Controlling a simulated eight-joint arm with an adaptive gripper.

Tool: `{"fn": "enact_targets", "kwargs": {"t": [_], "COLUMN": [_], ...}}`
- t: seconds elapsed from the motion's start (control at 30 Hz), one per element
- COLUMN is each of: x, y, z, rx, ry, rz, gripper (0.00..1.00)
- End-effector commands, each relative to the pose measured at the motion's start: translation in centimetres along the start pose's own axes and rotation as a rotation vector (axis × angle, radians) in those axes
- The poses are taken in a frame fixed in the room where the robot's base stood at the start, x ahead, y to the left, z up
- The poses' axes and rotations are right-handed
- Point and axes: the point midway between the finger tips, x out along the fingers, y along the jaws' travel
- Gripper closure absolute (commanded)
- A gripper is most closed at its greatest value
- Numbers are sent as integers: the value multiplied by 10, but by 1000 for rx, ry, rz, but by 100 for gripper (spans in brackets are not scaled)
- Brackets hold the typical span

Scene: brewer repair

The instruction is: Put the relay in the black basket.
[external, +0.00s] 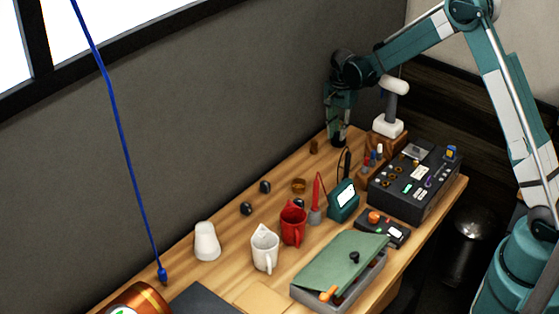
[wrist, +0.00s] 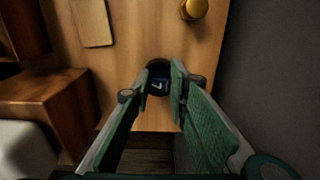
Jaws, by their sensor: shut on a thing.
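My gripper (external: 338,141) points down at the far back corner of the workbench, near the grey wall. In the wrist view its fingertips (wrist: 160,84) are shut on a small dark thing with a pale blue-white mark, which looks like the relay (wrist: 158,85). The fingers cover most of it, and it cannot be made out in the external view. A dark, shiny round bin (external: 470,240), which may be the black basket, stands low beyond the bench's right edge, partly behind my arm. It is not in the wrist view.
A wooden block (wrist: 45,105) stands left of my gripper in the wrist view. A black control box (external: 412,182), a teal meter (external: 343,200), a red jug (external: 292,222) and a green-lidded case (external: 342,262) crowd the bench. A hammer-like tool (external: 390,110) stands beside my gripper.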

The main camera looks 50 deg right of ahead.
Motion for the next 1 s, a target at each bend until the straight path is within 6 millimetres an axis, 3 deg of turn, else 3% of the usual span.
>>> {"fn": "enact_targets", "kwargs": {"t": [0.27, 0.3, 0.43, 1.0], "x": [0, 0, 0, 0], "y": [0, 0, 0, 0], "z": [0, 0, 0, 0], "rx": [0, 0, 0, 0], "ry": [0, 0, 0, 0], "rz": [0, 0, 0, 0], "gripper": [93, 80, 65, 65]}}
